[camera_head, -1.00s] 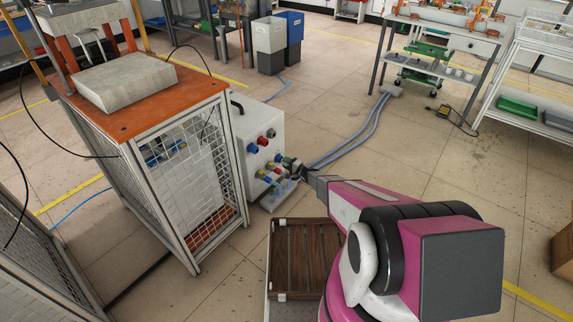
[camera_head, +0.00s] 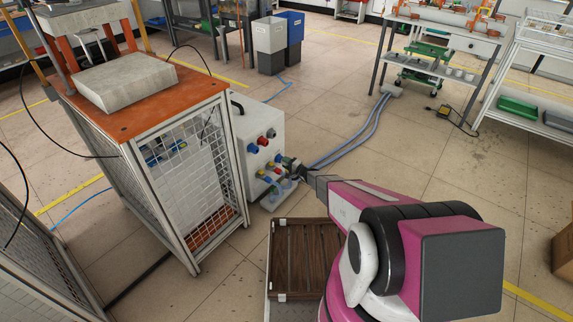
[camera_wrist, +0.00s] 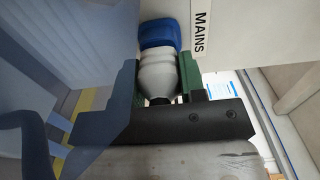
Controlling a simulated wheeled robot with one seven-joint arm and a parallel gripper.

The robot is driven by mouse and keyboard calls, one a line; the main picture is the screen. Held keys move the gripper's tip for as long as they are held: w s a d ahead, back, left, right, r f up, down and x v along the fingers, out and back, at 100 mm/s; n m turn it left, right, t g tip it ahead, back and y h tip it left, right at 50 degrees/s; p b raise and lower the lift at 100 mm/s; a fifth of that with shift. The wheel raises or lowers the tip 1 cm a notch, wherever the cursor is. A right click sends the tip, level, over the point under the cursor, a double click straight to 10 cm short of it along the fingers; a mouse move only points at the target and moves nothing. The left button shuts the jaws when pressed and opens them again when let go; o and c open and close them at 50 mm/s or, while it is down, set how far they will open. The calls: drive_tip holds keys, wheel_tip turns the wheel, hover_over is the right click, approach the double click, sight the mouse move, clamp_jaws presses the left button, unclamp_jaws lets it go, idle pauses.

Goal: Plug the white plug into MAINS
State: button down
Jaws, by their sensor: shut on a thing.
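My gripper (camera_wrist: 160,88) is shut on the white plug (camera_wrist: 158,72), which sits between its two green fingers in the wrist view. The plug's far end meets a blue socket (camera_wrist: 159,34) on the white panel. The MAINS label (camera_wrist: 201,33) is just right of this socket. I cannot tell how deep the plug is in the socket. In the head view my gripper (camera_head: 291,164) is at the front of the white connector box (camera_head: 244,130); the plug is too small to make out there.
A caged bench with an orange top (camera_head: 125,125) stands close on the left. A slatted wooden crate (camera_head: 303,260) is on the floor below my arm. Grey-blue hoses (camera_head: 360,134) run behind. Open floor lies to the right.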

drive_tip(key=shift+w+a, duration=0.25)
drive_tip(key=shift+a, duration=0.05)
drive_tip(key=c, duration=0.6)
unclamp_jaws()
